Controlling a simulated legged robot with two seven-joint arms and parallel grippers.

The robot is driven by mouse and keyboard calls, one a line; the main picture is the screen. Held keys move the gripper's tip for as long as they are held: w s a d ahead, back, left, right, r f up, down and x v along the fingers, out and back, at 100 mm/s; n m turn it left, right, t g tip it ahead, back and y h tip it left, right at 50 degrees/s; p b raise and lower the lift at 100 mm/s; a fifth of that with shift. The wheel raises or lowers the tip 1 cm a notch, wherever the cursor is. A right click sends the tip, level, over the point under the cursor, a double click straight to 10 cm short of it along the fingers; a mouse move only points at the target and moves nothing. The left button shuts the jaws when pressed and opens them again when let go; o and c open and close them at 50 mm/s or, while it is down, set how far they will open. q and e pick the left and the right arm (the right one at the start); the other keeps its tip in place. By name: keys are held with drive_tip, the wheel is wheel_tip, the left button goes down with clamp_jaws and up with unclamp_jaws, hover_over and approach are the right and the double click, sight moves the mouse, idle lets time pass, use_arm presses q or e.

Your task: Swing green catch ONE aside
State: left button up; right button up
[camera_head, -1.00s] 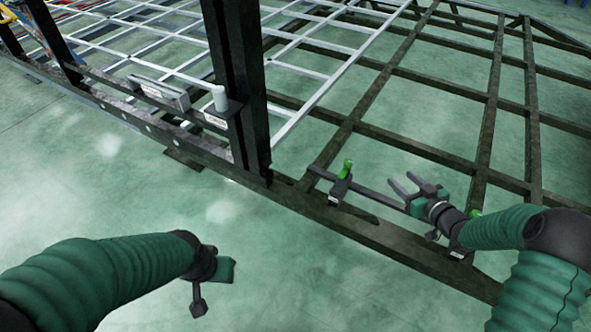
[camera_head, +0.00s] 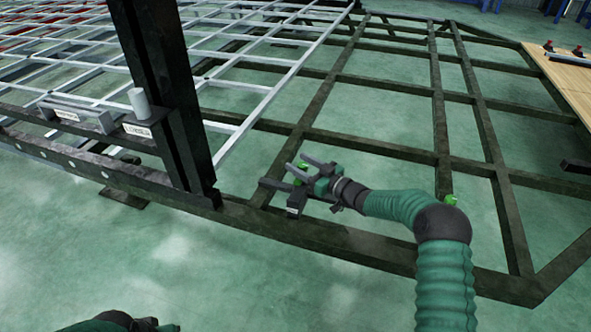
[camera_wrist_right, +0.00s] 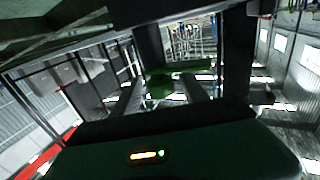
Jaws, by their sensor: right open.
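A small green catch (camera_head: 301,172) sits on a dark bracket on the trailer chassis frame. My right gripper (camera_head: 298,163) is open at this catch, its two grey fingers pointing left. In the right wrist view the green catch (camera_wrist_right: 160,86) shows between the spread fingers; whether they touch it I cannot tell. A second green catch (camera_head: 450,199) shows further right, beside my right forearm. I cannot read which catch is marked ONE. My left gripper (camera_head: 140,324) is barely in view at the bottom edge, mostly cut off.
A dark upright post (camera_head: 160,90) stands left of the catch, with a labelled bracket (camera_head: 140,130) beside it. Dark chassis beams (camera_head: 330,243) run around the catches. A wooden deck (camera_head: 570,85) lies at the right. The green floor in front is clear.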

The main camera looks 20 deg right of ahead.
use_arm(q)
drive_tip(key=shift+a+f, duration=0.1)
drive_tip(key=shift+f, duration=0.4)
use_arm(e)
drive_tip(key=shift+x, duration=1.05)
drive_tip(key=shift+r, duration=0.1)
clamp_jaws()
